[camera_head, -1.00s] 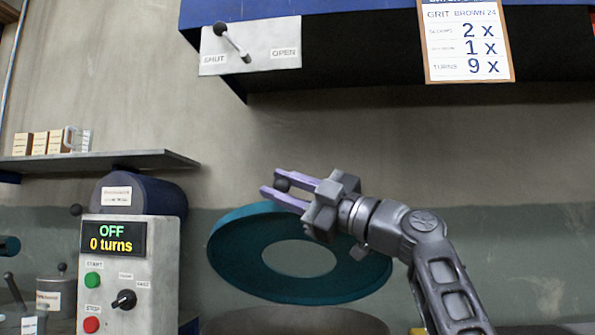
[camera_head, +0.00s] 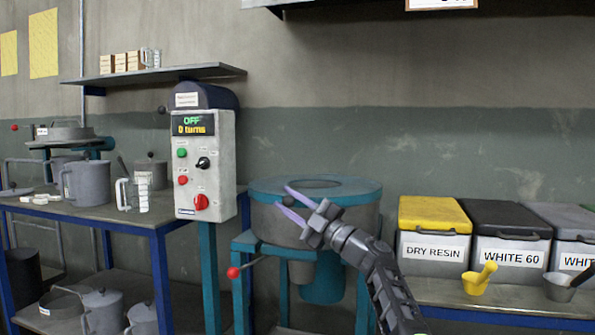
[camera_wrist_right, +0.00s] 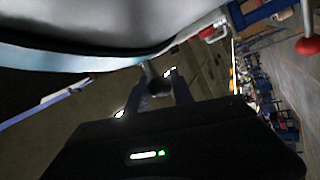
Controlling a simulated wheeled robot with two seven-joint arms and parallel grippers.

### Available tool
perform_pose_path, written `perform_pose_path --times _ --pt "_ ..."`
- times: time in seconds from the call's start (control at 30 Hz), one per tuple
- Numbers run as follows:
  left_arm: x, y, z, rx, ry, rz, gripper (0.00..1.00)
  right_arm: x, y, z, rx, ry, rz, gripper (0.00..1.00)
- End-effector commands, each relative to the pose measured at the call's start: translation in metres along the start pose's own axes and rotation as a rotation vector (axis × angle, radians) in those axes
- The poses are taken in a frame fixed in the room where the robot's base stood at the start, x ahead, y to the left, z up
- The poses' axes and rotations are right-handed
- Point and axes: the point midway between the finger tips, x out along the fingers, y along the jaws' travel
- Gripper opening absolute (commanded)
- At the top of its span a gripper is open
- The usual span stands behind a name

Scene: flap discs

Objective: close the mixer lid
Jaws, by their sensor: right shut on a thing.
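The mixer drum (camera_head: 345,230) is a grey cylinder on a teal stand. Its lid (camera_head: 350,187), a teal ring with a round opening in the middle, lies about level across the drum's top; whether it is fully seated cannot be told. My right gripper (camera_head: 286,199) is at the lid's front edge, its purple fingers apart around something small. In the right wrist view a dark round knob (camera_wrist_right: 159,88) sits between the fingers, just beyond the pale rim. The knob does not show clearly in the head view. My left gripper is not in view.
The control box (camera_head: 207,150) left of the mixer reads OFF, 0 turns. A red-knobbed lever (camera_head: 235,272) sticks out at the stand's left. Bins, including DRY RESIN (camera_head: 434,247), stand on the right bench. A table (camera_head: 105,212) with pots is at left.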

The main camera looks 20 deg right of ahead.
Motion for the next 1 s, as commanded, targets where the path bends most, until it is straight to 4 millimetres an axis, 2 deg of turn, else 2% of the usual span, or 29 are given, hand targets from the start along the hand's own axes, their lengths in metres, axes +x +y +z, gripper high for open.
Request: perform_pose_path --times 0.2,0.47,0.5,0.73,1.0 --pt "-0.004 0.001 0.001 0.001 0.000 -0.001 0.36 0.001 -0.011 0.008 0.000 0.001 -0.002 0.00" --pt "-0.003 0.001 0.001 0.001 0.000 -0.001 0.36 0.000 -0.015 0.009 0.000 0.001 -0.010 0.00" --pt "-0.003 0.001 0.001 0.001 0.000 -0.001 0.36 0.000 -0.016 0.009 0.001 0.001 -0.011 0.31" --pt "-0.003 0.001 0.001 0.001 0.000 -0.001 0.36 0.000 -0.013 0.009 0.001 -0.001 -0.007 0.50" --pt "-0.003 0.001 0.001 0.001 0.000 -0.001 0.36 0.000 -0.011 0.008 0.000 -0.001 -0.001 0.50"
